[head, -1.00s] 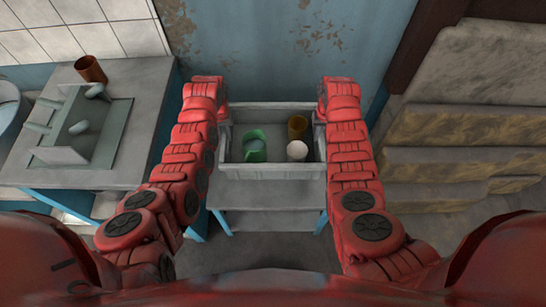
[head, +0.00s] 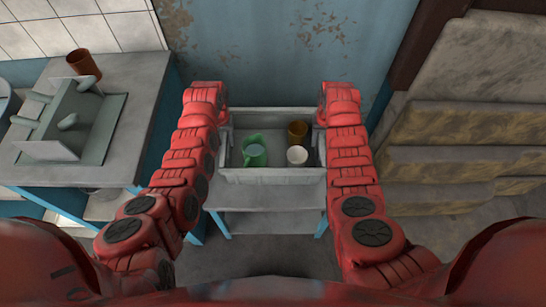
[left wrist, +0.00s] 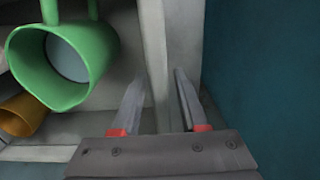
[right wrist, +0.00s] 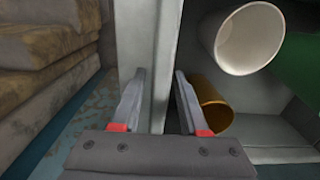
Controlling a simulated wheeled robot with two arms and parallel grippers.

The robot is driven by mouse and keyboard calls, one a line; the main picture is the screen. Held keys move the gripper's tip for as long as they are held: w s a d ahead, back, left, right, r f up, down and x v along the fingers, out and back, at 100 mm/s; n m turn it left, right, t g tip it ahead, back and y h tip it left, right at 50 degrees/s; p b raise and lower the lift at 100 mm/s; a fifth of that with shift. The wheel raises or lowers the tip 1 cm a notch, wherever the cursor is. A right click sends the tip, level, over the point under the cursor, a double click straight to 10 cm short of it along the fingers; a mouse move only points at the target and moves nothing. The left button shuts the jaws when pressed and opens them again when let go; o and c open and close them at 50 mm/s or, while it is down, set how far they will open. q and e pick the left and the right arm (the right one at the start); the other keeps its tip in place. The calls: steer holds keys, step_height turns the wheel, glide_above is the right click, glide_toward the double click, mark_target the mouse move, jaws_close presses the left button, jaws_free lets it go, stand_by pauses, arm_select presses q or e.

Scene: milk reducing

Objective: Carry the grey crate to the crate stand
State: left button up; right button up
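The grey crate (head: 270,176) is in the middle of the head view, upright between my forearms. It holds a green jug (head: 255,152), a brown cup (head: 297,132) and a white cup (head: 297,155). My left gripper (left wrist: 158,78) and right gripper (right wrist: 160,75) sit at the crate's left and right walls. In each wrist view one finger is inside the crate and one outside, with the wall between; whether they press on it is unclear. The crate stand (head: 265,222), grey-topped with blue legs, shows below the crate; contact between them is hidden.
Stepped stone-like blocks (head: 440,165) are at the right. A blue wall (head: 290,45) is behind the crate. Bare floor shows in front of the stand.

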arm_select(q)
steer(key=shift+o, duration=0.4)
arm_select(e)
steer(key=shift+o, duration=0.4)
arm_select(q)
step_height(320, 180, up, 10)
steer(key=shift+w+f, duration=0.1)
steer(key=shift+f, duration=0.15)
steer(key=shift+r, duration=0.1)
arm_select(e)
step_height(320, 180, up, 10)
steer(key=shift+a+f, duration=0.1)
arm_select(q)
steer(key=shift+r, duration=1.15)
arm_select(e)
steer(key=shift+r, duration=1.1)
